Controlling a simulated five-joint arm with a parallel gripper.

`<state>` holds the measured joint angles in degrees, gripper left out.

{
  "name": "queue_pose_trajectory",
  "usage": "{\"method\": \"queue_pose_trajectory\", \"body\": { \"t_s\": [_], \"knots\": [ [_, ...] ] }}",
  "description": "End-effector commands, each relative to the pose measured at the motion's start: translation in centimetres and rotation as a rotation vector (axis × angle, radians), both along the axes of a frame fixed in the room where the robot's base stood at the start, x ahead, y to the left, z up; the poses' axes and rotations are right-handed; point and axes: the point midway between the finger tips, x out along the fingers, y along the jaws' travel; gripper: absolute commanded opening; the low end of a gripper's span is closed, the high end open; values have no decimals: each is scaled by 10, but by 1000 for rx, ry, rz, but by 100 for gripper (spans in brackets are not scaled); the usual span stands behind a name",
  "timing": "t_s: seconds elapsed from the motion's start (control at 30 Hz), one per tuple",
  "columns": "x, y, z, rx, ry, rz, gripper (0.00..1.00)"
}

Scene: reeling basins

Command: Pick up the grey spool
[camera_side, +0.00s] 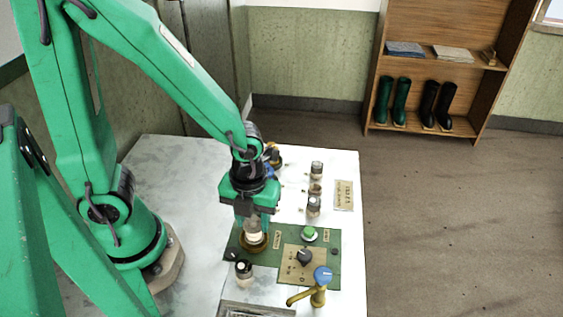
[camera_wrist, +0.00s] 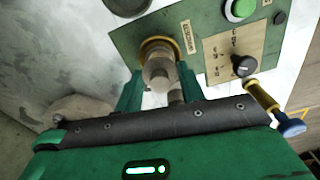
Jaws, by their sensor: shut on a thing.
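My gripper (camera_side: 256,224) is shut on a pale grey spool (camera_side: 253,231) at the left part of the green control panel (camera_side: 271,258). In the wrist view, the two green fingers of my gripper (camera_wrist: 160,82) stand on either side of the grey spool (camera_wrist: 159,70). A round brass-coloured ring (camera_wrist: 157,46) shows around or just behind the far end of the spool. I cannot tell whether the spool still touches the ring or panel. The fingers hide part of the spool.
Several small spool-like pieces stand on the white table, one (camera_side: 243,272) in front of the panel and others (camera_side: 316,170) behind it. The panel has a green button (camera_side: 309,233) and a black knob (camera_side: 304,257). A brass tap with a blue top (camera_side: 322,275) stands at its right front.

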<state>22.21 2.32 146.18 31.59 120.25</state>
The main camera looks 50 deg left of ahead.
Motion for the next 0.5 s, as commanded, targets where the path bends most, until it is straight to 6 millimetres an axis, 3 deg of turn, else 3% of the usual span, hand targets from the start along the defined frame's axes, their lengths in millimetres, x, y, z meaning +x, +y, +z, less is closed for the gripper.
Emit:
{"method": "queue_pose_trajectory", "body": {
  "t_s": [0.3, 0.5],
  "knots": [
    [0, 0, 28, -3, -6, 0, 13],
    [-18, -14, 41, -2, -5, -6, 13]
  ]
}}
